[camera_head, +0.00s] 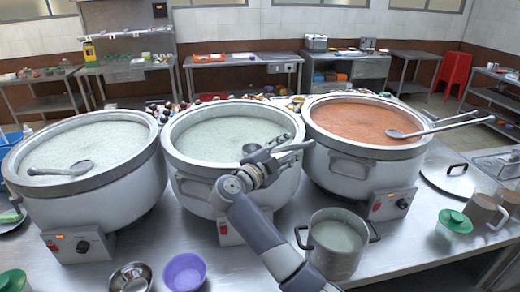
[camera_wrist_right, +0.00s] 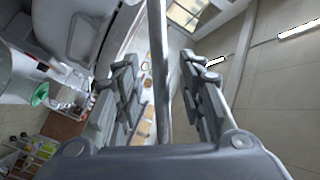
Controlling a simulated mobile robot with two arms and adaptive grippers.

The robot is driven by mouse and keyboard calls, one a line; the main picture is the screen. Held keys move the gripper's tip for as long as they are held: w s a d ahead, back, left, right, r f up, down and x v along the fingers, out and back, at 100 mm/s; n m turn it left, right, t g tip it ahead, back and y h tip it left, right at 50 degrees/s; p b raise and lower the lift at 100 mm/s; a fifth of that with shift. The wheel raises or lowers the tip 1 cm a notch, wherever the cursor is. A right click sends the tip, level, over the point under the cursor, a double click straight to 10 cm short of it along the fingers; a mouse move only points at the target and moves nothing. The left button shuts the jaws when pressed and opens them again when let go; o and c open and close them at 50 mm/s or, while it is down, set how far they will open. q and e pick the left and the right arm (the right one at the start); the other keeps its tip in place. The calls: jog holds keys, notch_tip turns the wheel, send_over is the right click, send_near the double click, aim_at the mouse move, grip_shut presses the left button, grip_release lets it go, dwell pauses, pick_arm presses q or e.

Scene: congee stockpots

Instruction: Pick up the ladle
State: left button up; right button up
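A metal ladle rests in the middle pot of pale congee (camera_head: 215,128); my right gripper (camera_head: 272,158) covers much of it at the pot's right rim. In the right wrist view a long thin metal handle (camera_wrist_right: 157,60) runs between the two fingers of my right gripper (camera_wrist_right: 158,95). The fingers stand apart, with a gap visible on each side of the handle. Another ladle (camera_head: 70,169) lies in the left pot, and one more (camera_head: 400,133) lies in the right pot of orange-red congee (camera_head: 358,118). My left gripper is not in view.
A small lidless pot (camera_head: 335,245) stands in front of the right pot, near my right arm. A purple bowl (camera_head: 185,272) and a metal bowl (camera_head: 130,277) sit at the front edge. A lid (camera_head: 447,172) and a green-lidded container (camera_head: 455,222) lie to the right.

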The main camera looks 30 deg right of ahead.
jog(key=shift+a, duration=0.1)
jog(key=shift+c, duration=1.1)
grip_shut()
jog(key=shift+r, duration=0.15)
